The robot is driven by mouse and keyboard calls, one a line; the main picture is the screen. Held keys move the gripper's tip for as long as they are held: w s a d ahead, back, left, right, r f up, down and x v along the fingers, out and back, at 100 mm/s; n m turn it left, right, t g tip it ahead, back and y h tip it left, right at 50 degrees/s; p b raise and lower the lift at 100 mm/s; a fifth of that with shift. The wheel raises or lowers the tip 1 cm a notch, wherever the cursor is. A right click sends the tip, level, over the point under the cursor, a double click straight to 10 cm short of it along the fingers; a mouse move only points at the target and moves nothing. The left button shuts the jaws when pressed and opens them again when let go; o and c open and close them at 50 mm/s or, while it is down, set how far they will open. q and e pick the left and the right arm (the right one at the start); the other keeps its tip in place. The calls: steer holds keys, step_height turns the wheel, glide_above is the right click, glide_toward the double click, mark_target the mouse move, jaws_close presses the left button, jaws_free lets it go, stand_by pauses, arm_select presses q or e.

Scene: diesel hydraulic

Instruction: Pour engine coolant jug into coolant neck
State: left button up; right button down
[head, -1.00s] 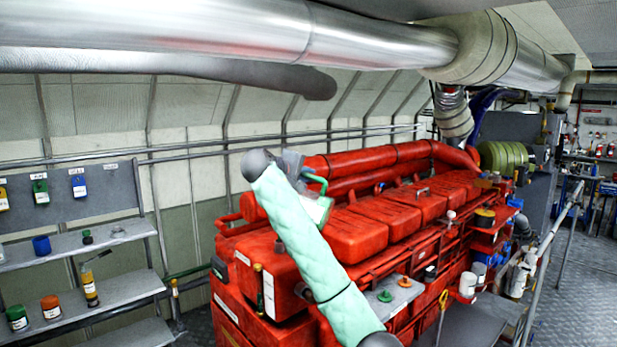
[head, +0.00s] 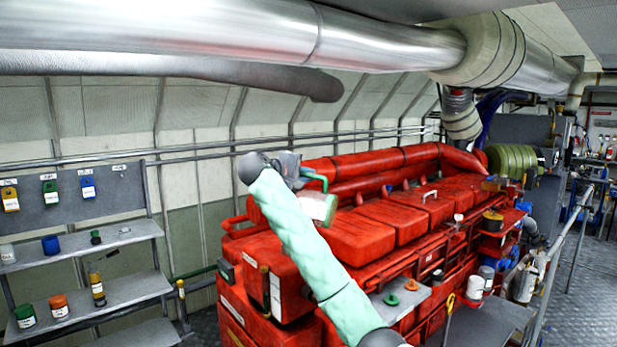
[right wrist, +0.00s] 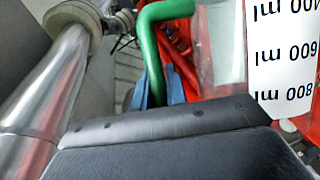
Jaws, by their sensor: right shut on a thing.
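The engine coolant jug (head: 318,208) is a clear vessel with a green handle, held high in front of the red engine in the head view. My right gripper (head: 303,178) is shut on its handle. In the right wrist view the green handle (right wrist: 152,45) lies between the blue fingertips (right wrist: 160,88). The jug's clear wall and white scale label (right wrist: 284,60) show at the right, with the numbers upside down. The jug looks a little tilted in the head view; its liquid level is unclear. I cannot make out the coolant neck. My left gripper is not in view.
The red engine (head: 372,237) fills the middle. Shelves (head: 100,247) with small containers stand at the left. A large silver pipe (head: 230,40) crosses overhead. Free floor shows at the far right.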

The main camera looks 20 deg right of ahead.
steer(key=shift+w+a+r+n+h, duration=0.25)
steer(key=shift+w+a+n+h, duration=0.2)
steer(key=shift+w+a+n, duration=0.45)
steer(key=shift+w+a+r+n+h, duration=0.25)
steer(key=shift+w+a+n+h, duration=0.35)
steer(key=shift+a, duration=0.45)
stand_by(3.1)
